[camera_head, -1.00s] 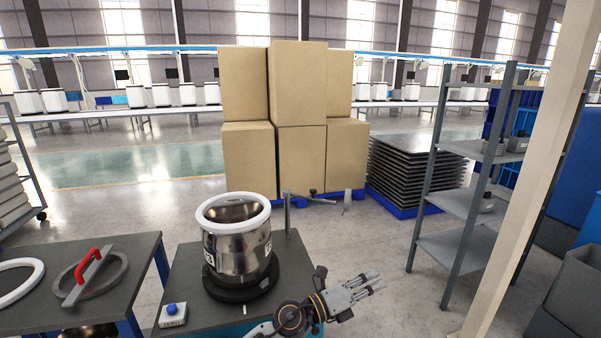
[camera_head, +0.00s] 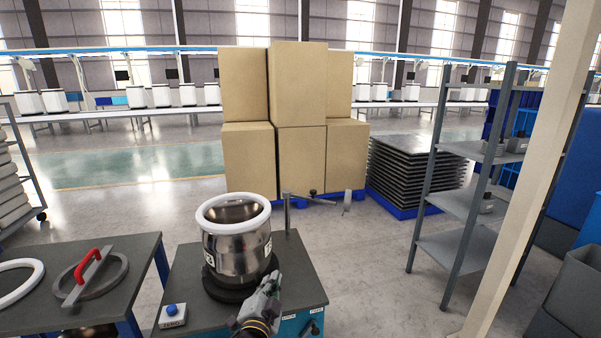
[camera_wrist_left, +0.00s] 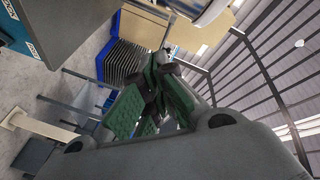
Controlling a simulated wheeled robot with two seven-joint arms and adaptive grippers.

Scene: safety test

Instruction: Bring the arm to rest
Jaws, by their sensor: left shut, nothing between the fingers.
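My left gripper (camera_head: 272,281) is in the head view at the bottom, just right of the steel pot's black base, over the grey table. It points up and away from me and is shut and empty. In the left wrist view its fingers (camera_wrist_left: 162,64) with green pads come together at the tips. A steel pot (camera_head: 238,248) with a white rim stands upright on its black base. I cannot tell whether the gripper touches the base. My right gripper is not in view.
The grey table (camera_head: 190,270) carries a box with a blue button (camera_head: 172,314) at front left. A second table with a red-handled lid (camera_head: 96,280) stands to the left. Cardboard boxes (camera_head: 298,160) stand behind; a grey shelf (camera_head: 462,205) and pale post (camera_head: 530,180) stand right.

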